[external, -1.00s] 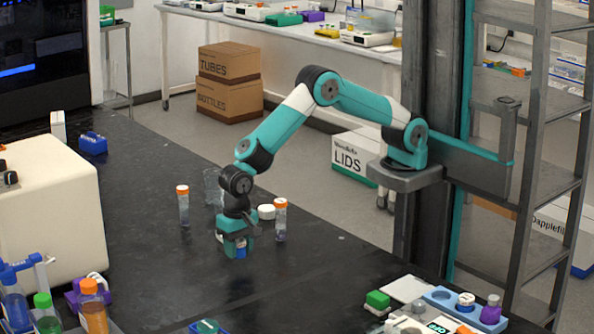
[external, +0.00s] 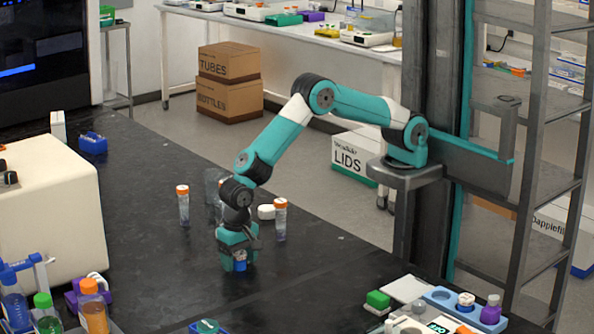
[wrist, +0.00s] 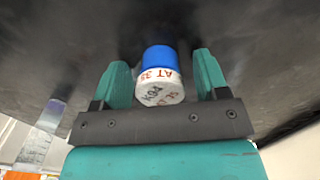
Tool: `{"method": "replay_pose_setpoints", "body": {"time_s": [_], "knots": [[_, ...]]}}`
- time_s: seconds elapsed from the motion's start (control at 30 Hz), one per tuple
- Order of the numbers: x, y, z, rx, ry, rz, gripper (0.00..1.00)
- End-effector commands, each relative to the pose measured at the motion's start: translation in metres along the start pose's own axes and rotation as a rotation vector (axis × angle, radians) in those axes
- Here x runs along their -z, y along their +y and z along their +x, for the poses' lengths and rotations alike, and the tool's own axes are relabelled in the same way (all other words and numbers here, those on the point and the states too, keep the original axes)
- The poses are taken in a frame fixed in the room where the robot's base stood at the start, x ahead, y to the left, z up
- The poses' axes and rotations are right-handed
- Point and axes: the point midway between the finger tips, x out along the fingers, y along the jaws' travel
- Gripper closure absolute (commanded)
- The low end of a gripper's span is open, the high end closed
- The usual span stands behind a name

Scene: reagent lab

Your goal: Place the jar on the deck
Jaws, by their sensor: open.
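The jar (external: 240,266) is a small blue cylinder with a white, marked upper part. It is low at the end of my arm, over the dark bench top. The jar also shows in the wrist view (wrist: 161,75), with lettering on its white part. My gripper (external: 239,262) points down around it. In the wrist view my gripper (wrist: 167,75) is open, its teal fingers on either side of the jar with a gap at each side. The external view suggests the jar stands on the bench, but its base contact is hard to see. I cannot tell which surface is the deck.
An orange-capped tube (external: 183,207) stands behind left of my gripper, another (external: 280,220) behind right, near a white-lidded container (external: 266,212). A clear vessel (external: 214,190) is behind my wrist. A cream machine (external: 45,215) stands left.

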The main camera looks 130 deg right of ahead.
Motion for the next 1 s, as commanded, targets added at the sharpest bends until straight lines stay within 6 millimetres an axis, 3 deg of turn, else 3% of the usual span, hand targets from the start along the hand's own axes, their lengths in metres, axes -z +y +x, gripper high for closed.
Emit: {"method": "replay_pose_setpoints", "body": {"time_s": [0.13,0.27,0.7,1.0], "knots": [[0.0,-0.001,-0.01,0.003,0.0,0.0,0.33],[-0.001,-0.001,-0.034,0.005,0.0,0.0,0.33],[-0.003,0.0,-0.143,0.004,0.0,0.0,0.33],[-0.003,0.001,-0.173,0.0,0.0,0.0,0.33]]}}
